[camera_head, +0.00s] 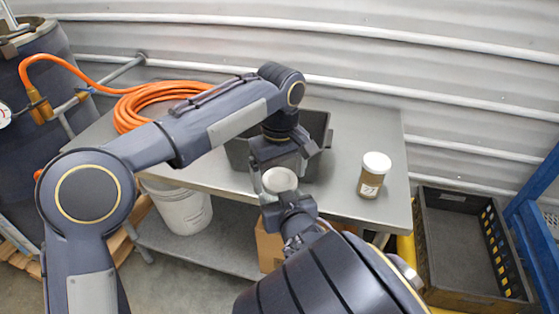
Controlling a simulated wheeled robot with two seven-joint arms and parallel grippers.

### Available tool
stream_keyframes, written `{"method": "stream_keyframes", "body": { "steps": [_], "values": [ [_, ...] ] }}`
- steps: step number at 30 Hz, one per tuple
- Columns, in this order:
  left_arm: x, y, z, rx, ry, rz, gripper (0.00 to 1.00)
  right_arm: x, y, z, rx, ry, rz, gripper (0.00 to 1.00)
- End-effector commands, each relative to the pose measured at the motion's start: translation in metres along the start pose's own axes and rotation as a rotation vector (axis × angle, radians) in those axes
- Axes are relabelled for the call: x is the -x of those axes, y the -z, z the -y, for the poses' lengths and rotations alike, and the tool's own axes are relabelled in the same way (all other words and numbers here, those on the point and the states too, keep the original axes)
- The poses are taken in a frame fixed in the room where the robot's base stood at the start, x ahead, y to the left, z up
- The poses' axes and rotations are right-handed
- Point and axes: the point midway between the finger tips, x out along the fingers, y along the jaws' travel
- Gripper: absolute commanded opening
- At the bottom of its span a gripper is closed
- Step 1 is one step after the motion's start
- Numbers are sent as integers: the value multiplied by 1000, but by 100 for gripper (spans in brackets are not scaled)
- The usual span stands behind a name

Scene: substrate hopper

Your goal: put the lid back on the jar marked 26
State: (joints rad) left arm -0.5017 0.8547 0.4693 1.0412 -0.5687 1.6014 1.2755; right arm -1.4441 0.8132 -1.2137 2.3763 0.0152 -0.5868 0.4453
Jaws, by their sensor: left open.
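A round white lid-like top (280,180) shows between my two grippers, over the table's front edge. I cannot tell whether a jar is under it, and no number shows there. My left gripper (279,171) points down from above, its open fingers on either side of the white top. My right gripper (283,196) reaches up from below, close against the near side of the white top; its fingertips are mostly hidden. A brown jar (371,182) with a white lid (377,162) stands upright on the table to the right. Its label has a number that looks like 37, not clearly readable.
The grey metal table (350,130) holds a dark bin (318,125) behind my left gripper and a coiled orange hose (150,103). A white bucket (182,207) is below at left. A black crate (465,245) is at right. Table space around the brown jar is clear.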

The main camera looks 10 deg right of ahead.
Motion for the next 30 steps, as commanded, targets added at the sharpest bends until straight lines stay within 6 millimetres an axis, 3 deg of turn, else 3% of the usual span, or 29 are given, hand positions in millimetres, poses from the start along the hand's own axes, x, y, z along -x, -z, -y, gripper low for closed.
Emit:
{"method": "stream_keyframes", "body": {
  "steps": [11,22,26,30],
  "values": [
    [-7,0,0,0,0,0,87,0,1,0,0,1,-2,0],
    [-7,0,0,0,0,0,42,0,1,0,0,0,-2,0],
    [-6,0,0,-46,0,0,41,0,1,0,0,0,-2,0],
    [-6,0,0,-284,0,-1,41,0,0,0,0,0,-1,0]
  ]
}}
